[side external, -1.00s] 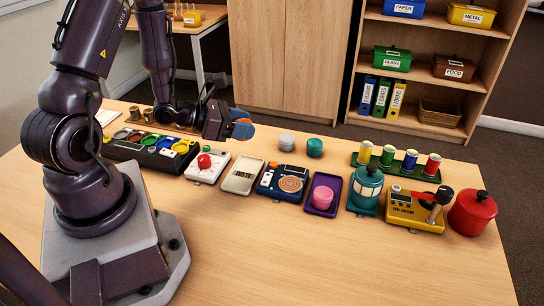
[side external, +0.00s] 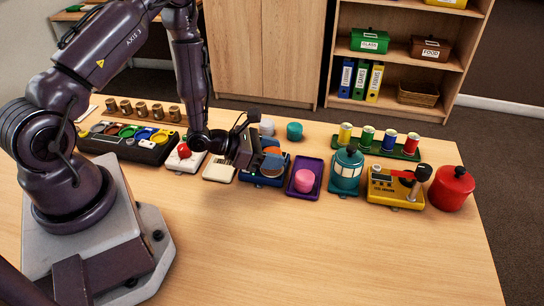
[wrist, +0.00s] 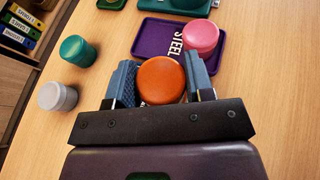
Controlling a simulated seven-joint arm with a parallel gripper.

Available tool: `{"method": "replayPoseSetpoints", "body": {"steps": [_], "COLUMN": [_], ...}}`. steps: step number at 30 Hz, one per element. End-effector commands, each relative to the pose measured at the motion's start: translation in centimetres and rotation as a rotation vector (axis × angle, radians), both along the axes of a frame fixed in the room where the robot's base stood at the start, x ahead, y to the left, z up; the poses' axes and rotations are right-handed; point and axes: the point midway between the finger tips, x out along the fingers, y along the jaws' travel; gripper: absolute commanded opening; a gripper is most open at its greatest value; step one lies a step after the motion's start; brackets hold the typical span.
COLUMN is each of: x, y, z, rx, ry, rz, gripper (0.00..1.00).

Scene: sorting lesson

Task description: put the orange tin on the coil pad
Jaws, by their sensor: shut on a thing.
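The orange tin (wrist: 161,80) is between the two blue fingers of my gripper (wrist: 163,85) in the wrist view. In the side view, an orange strip of the tin (side external: 272,151) shows between the fingers of my gripper (side external: 271,154), which is shut on it. The coil pad is on the dark blue unit (side external: 256,180), right below the gripper. The gripper and tin cover most of that unit, including its coil. I cannot tell whether the tin touches the pad. The wrist view does not show the coil.
A purple tray (side external: 316,166) with a pink tin (side external: 304,181) is close on the right. A grey tin (side external: 266,128) and a teal tin (side external: 294,131) stand behind. A cream unit (side external: 219,169) is on the left. The table front is clear.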

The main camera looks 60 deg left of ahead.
Motion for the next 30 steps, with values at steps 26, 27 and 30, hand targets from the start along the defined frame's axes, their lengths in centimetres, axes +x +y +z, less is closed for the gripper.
{"method": "replayPoseSetpoints", "body": {"steps": [26,27,30], "x": [0.0,0.0,0.0], "y": [0.0,0.0,-0.1], "z": [-2.6,-2.6,-2.6], "rx": [0.001,0.001,0.001], "ry": [0.004,0.005,0.005], "rz": [0.0,0.001,0.002], "gripper": [0.24,0.5,0.73]}}
